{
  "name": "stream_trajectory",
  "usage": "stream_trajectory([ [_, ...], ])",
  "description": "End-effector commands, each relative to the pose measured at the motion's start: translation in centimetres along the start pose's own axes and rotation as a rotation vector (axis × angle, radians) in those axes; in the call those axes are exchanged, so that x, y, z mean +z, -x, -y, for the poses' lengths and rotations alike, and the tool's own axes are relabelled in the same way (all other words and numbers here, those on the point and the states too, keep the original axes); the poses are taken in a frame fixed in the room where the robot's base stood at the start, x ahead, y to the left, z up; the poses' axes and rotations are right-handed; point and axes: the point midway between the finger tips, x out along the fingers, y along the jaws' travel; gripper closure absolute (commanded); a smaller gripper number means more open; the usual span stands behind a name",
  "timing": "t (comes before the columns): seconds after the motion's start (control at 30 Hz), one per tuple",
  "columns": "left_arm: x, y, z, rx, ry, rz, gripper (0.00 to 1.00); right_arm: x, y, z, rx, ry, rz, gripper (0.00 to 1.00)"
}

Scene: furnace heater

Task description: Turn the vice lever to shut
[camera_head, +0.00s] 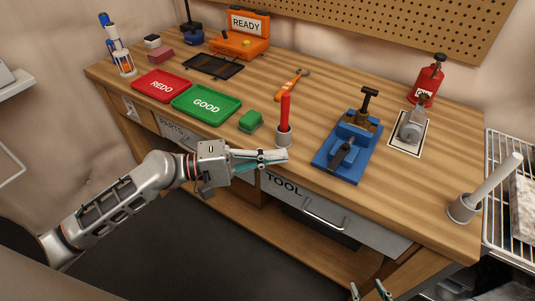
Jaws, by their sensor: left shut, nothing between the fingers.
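The blue vice (322,159) sits on the workbench right of centre. A black lever (340,156) lies along its near part, and a black T-shaped handle (368,98) stands up at its far end. My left gripper (285,156) is shut and empty at the bench's front edge, left of the vice and apart from it. My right gripper (370,292) shows only its fingertips at the bottom edge, spread apart, well below the vice in the picture.
A grey cup (284,138) with a red rod stands just beyond my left gripper. A green block (251,121), red tray (160,87) and green tray (206,104) lie left. A grey clamp-like device (411,128) and a grey holder (462,208) with a pale rod stand right.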

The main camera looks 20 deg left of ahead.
Motion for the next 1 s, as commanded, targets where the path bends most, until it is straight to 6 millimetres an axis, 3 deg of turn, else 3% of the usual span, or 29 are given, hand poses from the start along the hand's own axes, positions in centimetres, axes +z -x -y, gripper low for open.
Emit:
stream_trajectory([
  [0.27,0.0,-5.6,-0.5,0.004,-0.001,0.0,1.0,-2.7,1.1,-0.5,0.005,0.002,-0.021,0.6],
  [0.4,1.4,-7.1,-0.4,0.001,0.001,0.001,1.0,-3.7,1.6,-0.6,0.005,0.003,-0.024,0.6],
  [0.6,2.6,-8.2,-0.1,-0.001,0.001,0.0,1.0,-4.3,2.0,-0.7,0.005,0.002,-0.025,0.6],
  [1.0,2.9,-8.4,0.1,-0.001,0.0,0.0,1.0,-3.8,1.9,-0.5,0.003,0.001,-0.016,0.6],
])
